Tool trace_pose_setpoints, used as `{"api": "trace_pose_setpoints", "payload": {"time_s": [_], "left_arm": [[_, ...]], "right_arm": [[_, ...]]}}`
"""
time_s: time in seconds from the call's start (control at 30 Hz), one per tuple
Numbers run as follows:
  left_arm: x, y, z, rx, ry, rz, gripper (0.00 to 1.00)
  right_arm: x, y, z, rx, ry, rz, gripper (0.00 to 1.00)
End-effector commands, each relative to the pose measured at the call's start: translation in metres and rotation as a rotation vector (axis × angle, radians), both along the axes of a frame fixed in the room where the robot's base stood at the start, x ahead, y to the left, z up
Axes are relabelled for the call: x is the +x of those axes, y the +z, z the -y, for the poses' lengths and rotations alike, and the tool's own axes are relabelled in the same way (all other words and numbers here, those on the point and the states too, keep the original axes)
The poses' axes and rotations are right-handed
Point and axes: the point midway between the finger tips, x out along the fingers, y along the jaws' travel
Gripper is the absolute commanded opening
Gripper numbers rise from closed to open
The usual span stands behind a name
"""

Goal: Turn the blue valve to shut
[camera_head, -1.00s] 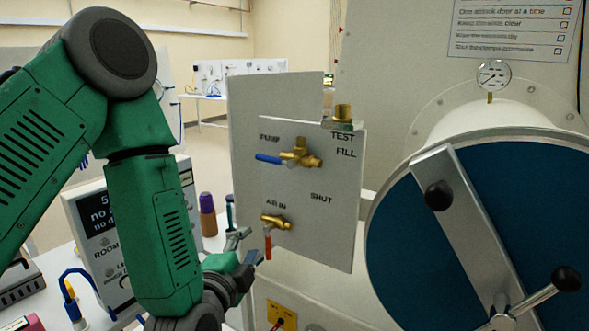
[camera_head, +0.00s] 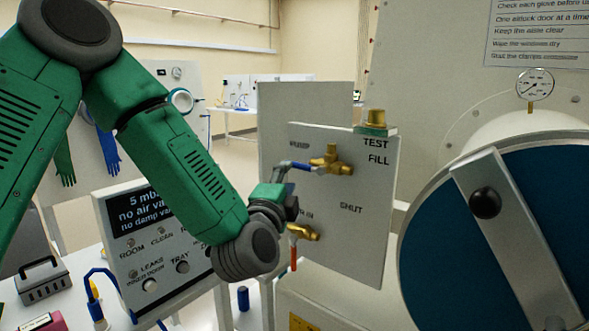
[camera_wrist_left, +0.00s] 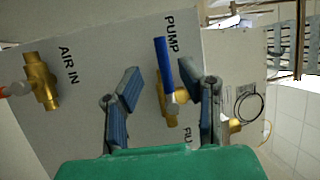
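The blue valve has a brass body (camera_head: 331,161) and a blue lever (camera_head: 308,168) on the grey panel (camera_head: 365,215). Its lever points left, towards the PUMP label, and away from the SHUT label at lower right. My left gripper (camera_head: 285,168) is at the lever's left end in the head view. In the left wrist view its two fingers (camera_wrist_left: 168,92) are spread apart, with the blue lever (camera_wrist_left: 163,62) and brass body (camera_wrist_left: 171,108) showing between them. I see no finger clearly touching the lever. My right gripper is not in view.
A brass valve with a red lever (camera_head: 293,258) hangs below, near the AIR IN label. A round blue door (camera_head: 540,215) with a metal bar stands right. A display box (camera_head: 140,215) stands left, under my arm.

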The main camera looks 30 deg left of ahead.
Motion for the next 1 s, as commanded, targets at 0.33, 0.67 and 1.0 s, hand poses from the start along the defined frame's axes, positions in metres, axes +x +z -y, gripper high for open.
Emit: {"api": "trace_pose_setpoints", "payload": {"time_s": [0.33,0.67,1.0], "left_arm": [[0.049,0.011,-0.014,0.002,0.0,0.0,0.33],[0.055,0.01,-0.019,0.001,-0.001,0.0,0.33],[0.055,0.01,-0.018,0.001,0.0,-0.001,0.0]], "right_arm": [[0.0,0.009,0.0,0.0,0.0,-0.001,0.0],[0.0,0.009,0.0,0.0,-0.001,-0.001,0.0],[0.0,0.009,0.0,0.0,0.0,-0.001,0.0]]}}
